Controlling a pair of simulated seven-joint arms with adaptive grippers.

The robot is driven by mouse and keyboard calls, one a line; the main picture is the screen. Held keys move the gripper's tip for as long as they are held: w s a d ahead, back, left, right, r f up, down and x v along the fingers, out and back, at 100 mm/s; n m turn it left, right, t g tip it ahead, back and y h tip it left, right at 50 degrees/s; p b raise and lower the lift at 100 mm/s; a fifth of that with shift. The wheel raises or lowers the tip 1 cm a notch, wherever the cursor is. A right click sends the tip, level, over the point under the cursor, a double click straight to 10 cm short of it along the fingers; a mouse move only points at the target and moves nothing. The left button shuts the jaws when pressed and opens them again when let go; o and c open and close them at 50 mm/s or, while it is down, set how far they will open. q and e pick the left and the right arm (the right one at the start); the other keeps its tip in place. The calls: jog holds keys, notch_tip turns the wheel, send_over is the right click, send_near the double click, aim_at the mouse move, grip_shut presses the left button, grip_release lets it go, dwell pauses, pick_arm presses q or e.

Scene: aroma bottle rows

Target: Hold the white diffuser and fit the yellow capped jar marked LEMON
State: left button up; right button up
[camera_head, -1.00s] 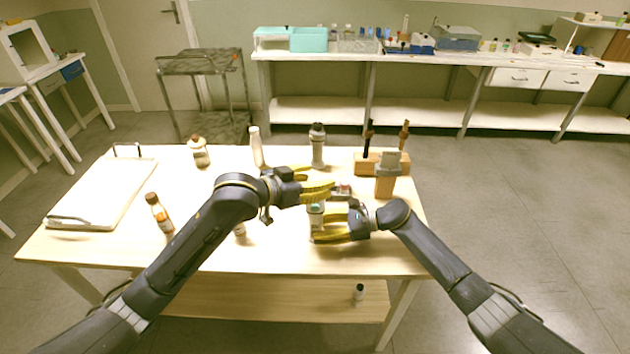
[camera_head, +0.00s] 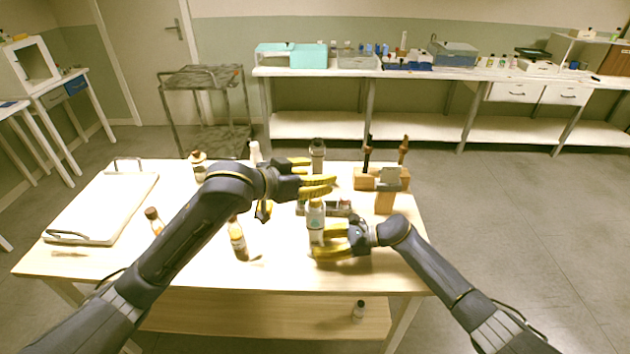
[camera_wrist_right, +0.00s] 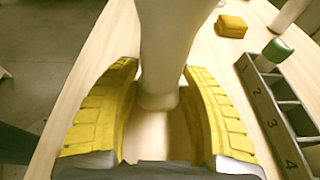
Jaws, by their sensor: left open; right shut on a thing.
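My right gripper (camera_head: 335,240) is shut on a white bottle-shaped body (camera_head: 316,225), apparently the diffuser, which stands roughly upright. In the right wrist view the white body (camera_wrist_right: 165,50) rises between the two yellow fingers (camera_wrist_right: 160,110). My left gripper (camera_head: 318,176) is open and empty, behind and above the diffuser. No LEMON label is readable.
A grey numbered rack (camera_wrist_right: 262,95) holds a green-capped jar (camera_wrist_right: 278,50). An amber bottle (camera_head: 239,240) stands at the table's front. A white tray (camera_head: 100,205) lies at left.

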pick_arm(q)
jog(key=shift+r, duration=0.15)
pick_arm(e)
jog(key=shift+f, duration=0.1)
jog(key=o, duration=0.9)
jog(key=shift+o, duration=0.2)
